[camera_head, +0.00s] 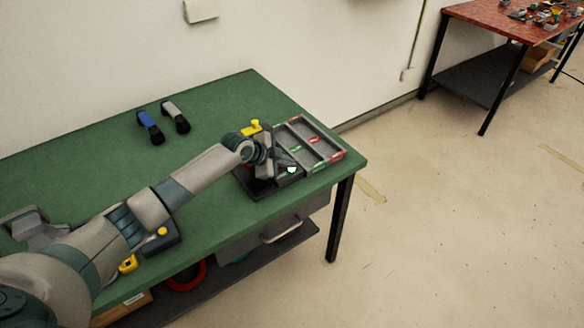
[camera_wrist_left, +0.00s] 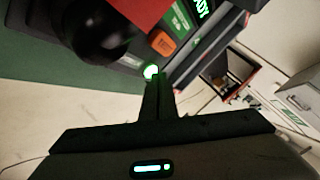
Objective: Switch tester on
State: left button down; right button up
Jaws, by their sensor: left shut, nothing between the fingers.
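The tester (camera_head: 258,186) is a dark unit with grey trays at the right end of the green table. In the left wrist view its panel shows a round button (camera_wrist_left: 151,72) glowing green-white, an orange control (camera_wrist_left: 161,43) and a lit green display (camera_wrist_left: 202,7), cut off by the frame edge. My left gripper (camera_wrist_left: 160,82) is shut and empty, its fingertips right at the glowing button; I cannot tell whether they touch it. In the head view my left gripper (camera_head: 284,168) is over the tester and hides part of it. My right gripper is not in view.
A blue handset (camera_head: 150,127) and a grey handset (camera_head: 176,117) lie at the back of the green table (camera_head: 85,170). A black ball-like knob (camera_wrist_left: 98,32) is close to the gripper. A dark box with a yellow button (camera_head: 162,232) sits near the front edge.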

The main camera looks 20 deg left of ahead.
pick_arm(q)
jog(key=shift+r, duration=0.35)
jog(key=shift+r+p, duration=2.2)
jog(key=shift+r, duration=0.7)
jog(key=shift+a, duration=0.1)
